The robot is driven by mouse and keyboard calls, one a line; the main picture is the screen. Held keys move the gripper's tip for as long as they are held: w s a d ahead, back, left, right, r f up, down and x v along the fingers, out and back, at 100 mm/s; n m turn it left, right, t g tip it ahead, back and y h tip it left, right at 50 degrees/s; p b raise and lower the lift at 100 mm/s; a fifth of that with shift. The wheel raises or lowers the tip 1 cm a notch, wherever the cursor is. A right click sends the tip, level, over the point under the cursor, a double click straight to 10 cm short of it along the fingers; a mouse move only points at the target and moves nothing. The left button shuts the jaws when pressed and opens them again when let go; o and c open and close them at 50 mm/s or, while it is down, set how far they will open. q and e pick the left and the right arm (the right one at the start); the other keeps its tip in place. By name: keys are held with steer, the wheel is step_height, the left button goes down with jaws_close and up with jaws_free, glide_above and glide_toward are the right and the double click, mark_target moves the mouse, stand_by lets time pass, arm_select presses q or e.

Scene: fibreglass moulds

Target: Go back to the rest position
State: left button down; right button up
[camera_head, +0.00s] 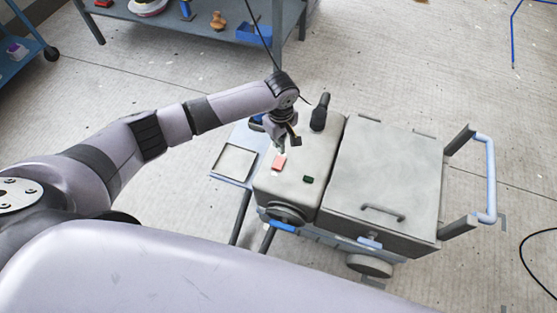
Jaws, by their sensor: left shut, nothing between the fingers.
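My left arm reaches in from the left, over the cart. My left gripper (285,146) is shut and empty. It is above the left part of the grey cart top (293,194), close to a small pink block (279,162). I cannot tell how far above the surface the fingertips are. My right gripper does not show.
A black-handled tool (320,112) and a small green block (308,179) are on the cart top. A grey lidded box (385,165) and a blue push handle (485,178) are to the right. A workbench (185,22) stands behind.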

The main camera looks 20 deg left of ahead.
arm_select(q)
steer(key=shift+r, duration=0.1)
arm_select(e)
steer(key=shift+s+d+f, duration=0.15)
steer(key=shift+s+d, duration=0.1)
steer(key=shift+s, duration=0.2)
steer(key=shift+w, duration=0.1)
